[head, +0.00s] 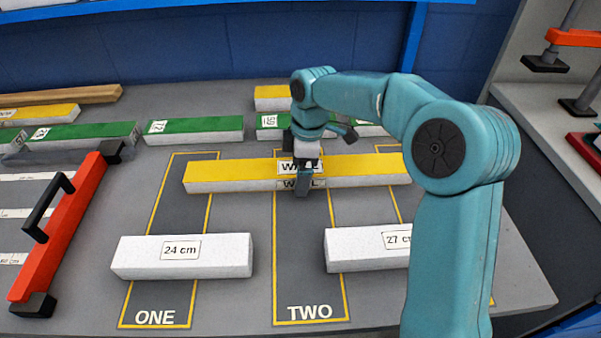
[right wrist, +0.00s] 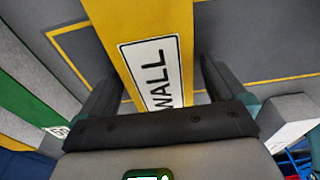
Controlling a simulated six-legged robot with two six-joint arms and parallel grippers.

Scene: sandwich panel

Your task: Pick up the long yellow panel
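The long yellow panel (head: 235,170) has a yellow top, a white front face and a "WALL" label. It lies crosswise over the marked lanes in the head view. In the right wrist view the panel (right wrist: 142,22) runs between the fingers, with its label close to the palm. My right gripper (head: 305,178) is at the panel's middle, pointing down, with one finger in front of the front face. In the right wrist view my right gripper (right wrist: 160,88) straddles the panel, with narrow gaps seeming to show beside it. The far finger is hidden in the head view. My left gripper is not in view.
White blocks marked 24 cm (head: 182,257) and 27 cm (head: 368,249) lie in front of the panel. Green-topped blocks (head: 195,125) line up behind it. A blue wall (head: 180,45) closes the back.

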